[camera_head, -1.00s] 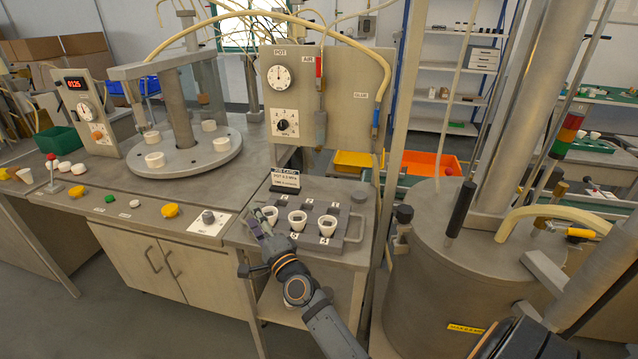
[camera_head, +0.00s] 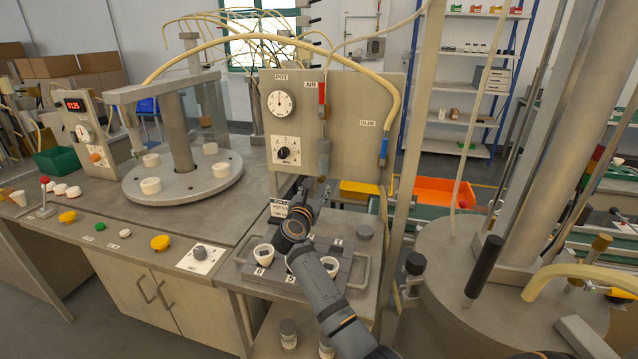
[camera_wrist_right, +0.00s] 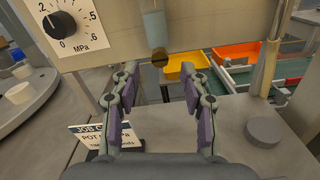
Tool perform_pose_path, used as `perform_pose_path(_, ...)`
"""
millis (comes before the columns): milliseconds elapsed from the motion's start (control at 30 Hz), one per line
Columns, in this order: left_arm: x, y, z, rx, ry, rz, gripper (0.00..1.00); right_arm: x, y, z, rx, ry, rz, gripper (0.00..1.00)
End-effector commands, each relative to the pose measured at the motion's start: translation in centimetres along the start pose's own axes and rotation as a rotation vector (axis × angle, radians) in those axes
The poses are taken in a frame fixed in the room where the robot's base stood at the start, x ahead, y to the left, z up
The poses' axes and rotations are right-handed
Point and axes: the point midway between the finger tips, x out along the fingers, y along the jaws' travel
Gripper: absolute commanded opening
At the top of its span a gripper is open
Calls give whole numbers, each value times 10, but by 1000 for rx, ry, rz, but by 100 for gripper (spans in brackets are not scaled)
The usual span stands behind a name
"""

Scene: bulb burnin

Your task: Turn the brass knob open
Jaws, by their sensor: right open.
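A small round brass-brown knob (camera_wrist_right: 159,58) sits at the lower end of a grey-green cylinder (camera_wrist_right: 154,25) in the right wrist view. In the head view the cylinder (camera_head: 323,158) hangs on the panel below the red AIR fitting (camera_head: 321,93); the knob is small there, just above my right gripper (camera_head: 317,186). In the wrist view my right gripper (camera_wrist_right: 159,76) is open and empty. Its two fingers point toward the knob, one on each side in the picture, apart from it. My left gripper is not in view.
A job card (camera_wrist_right: 98,134) stands close by the left finger. A grey round cap (camera_wrist_right: 263,131) lies on the bench to the right. A tray with white cups (camera_head: 263,254) lies under my arm. A tank (camera_head: 460,250) stands right.

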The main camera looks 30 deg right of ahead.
Motion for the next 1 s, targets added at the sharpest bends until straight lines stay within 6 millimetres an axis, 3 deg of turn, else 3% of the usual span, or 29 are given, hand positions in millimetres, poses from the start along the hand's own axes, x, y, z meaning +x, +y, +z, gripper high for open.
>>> perform_pose_path(200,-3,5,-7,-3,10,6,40,28,0,1,-2,-1,0,45)
perform_pose_path(533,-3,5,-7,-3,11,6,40,32,0,0,0,-1,1,44)
perform_pose_path(833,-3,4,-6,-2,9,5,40,32,0,0,-1,-1,1,3)
perform_pose_path(1000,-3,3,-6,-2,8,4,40,32,0,0,-2,0,1,0)
